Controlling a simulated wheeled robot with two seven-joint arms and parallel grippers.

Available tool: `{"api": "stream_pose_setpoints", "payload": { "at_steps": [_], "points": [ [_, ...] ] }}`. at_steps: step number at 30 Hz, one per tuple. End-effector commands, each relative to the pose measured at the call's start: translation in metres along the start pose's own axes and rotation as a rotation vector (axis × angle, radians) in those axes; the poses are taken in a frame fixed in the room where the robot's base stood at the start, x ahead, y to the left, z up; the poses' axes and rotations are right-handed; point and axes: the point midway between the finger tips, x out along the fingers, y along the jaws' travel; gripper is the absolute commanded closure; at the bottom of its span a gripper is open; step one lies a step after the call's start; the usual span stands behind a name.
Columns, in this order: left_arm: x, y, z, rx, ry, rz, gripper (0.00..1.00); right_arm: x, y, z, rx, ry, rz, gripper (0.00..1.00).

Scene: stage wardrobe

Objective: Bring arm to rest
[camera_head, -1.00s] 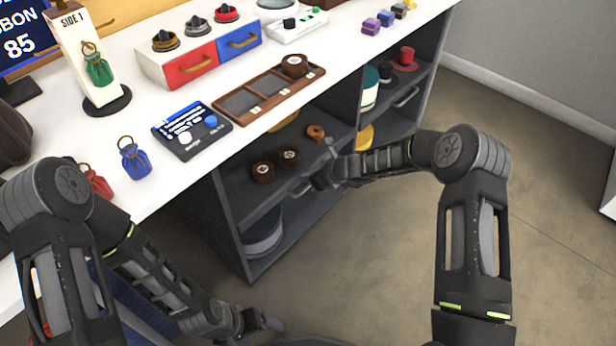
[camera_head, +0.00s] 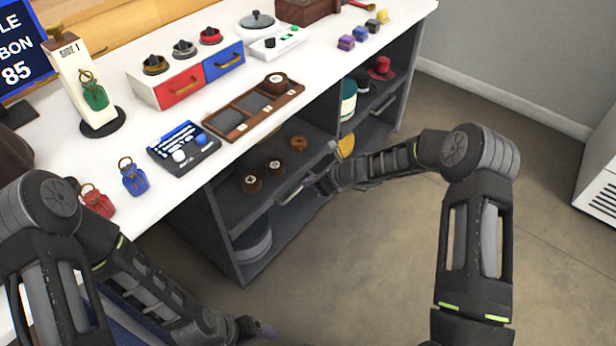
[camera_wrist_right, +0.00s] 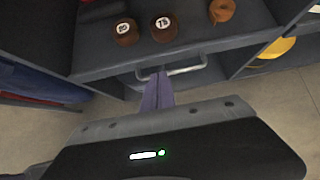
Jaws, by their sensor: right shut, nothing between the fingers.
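My right arm reaches in from the right in the head view. Its gripper (camera_head: 318,180) is in front of the dark shelf unit, near a drawer handle (camera_head: 291,190). In the right wrist view the purple-grey fingers (camera_wrist_right: 158,90) are together and empty, pointing toward the handle (camera_wrist_right: 185,70); I cannot tell if they touch it. My left arm is folded at the lower left. Its gripper (camera_head: 262,328) is low, over the floor, and too small and dark to judge its fingers.
The shelf unit (camera_head: 235,272) holds two brown round pieces (camera_head: 262,175) and an orange ring (camera_head: 299,143). The white counter (camera_head: 215,165) above carries a wooden tray (camera_head: 228,121), a red and blue drawer box (camera_head: 150,97) and small bags (camera_head: 133,177). The floor at right (camera_head: 400,270) is clear.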

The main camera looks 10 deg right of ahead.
Motion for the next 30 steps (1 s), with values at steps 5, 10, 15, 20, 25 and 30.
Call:
{"api": "stream_pose_setpoints", "payload": {
  "at_steps": [5, 10, 15, 20, 25, 30],
  "points": [
    [0.0, 0.0, 0.0, 0.0, 0.0, 0.0, 0.22, 0.0, 0.0, 0.0, 0.0, 0.0, 0.0, 1.0],
    [0.0, 0.0, 0.0, 0.0, 0.0, 0.0, 0.22, 0.0, -0.002, -0.001, -0.039, 0.006, -0.006, 1.0],
    [0.0, 0.0, 0.0, 0.0, 0.0, 0.0, 0.22, 0.001, 0.013, -0.045, -0.379, 0.128, 0.003, 1.0],
    [0.0, 0.0, 0.0, 0.0, 0.0, 0.0, 0.22, -0.009, 0.078, -0.128, -0.946, 0.29, 0.155, 1.0],
    [0.0, 0.0, 0.0, 0.0, 0.0, 0.0, 0.22, -0.042, 0.169, -0.197, -1.61, 0.286, 0.39, 1.0],
    [0.0, 0.0, 0.0, 0.0, 0.0, 0.0, 0.22, -0.078, 0.245, -0.228, -2.0, 0.138, 0.544, 1.0]
  ]
}}
